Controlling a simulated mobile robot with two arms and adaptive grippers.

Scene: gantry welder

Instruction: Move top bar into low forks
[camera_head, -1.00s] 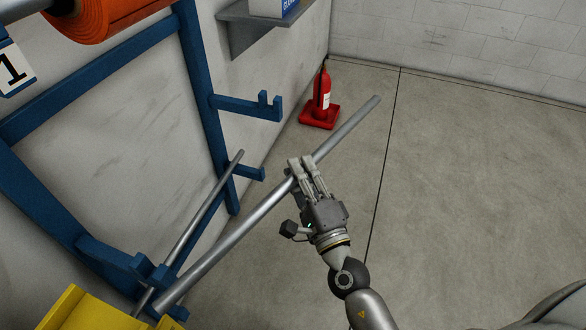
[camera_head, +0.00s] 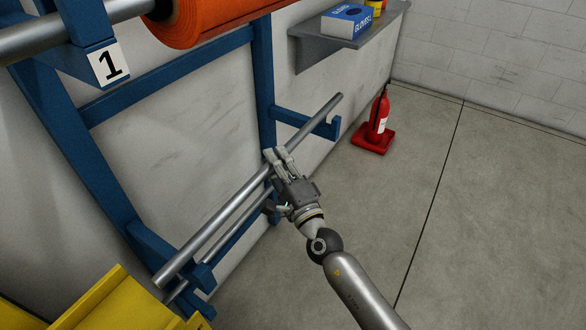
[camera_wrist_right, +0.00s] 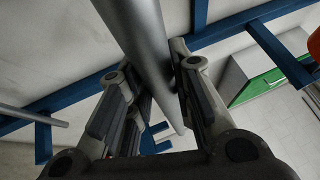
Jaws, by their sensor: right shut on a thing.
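A long grey metal bar (camera_head: 222,222) is held in my right gripper (camera_head: 278,158), which is shut around it right of its middle. In the wrist view the bar (camera_wrist_right: 142,45) runs between the fingers. Its far end overlaps the blue upper fork (camera_head: 297,119) in the picture; I cannot tell whether they touch. Its near end is by the blue lower-left bracket (camera_head: 160,250). A second, thinner bar (camera_head: 225,238) lies lower, close to the wall. The right low fork is mostly hidden behind my gripper. My left gripper is out of view.
An orange roll (camera_head: 205,20) hangs on the blue rack above. A grey shelf (camera_head: 345,42) with a glove box (camera_head: 345,20) is on the wall. A red extinguisher (camera_head: 378,112) stands on the floor. A yellow object (camera_head: 110,300) is at lower left. Floor at right is clear.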

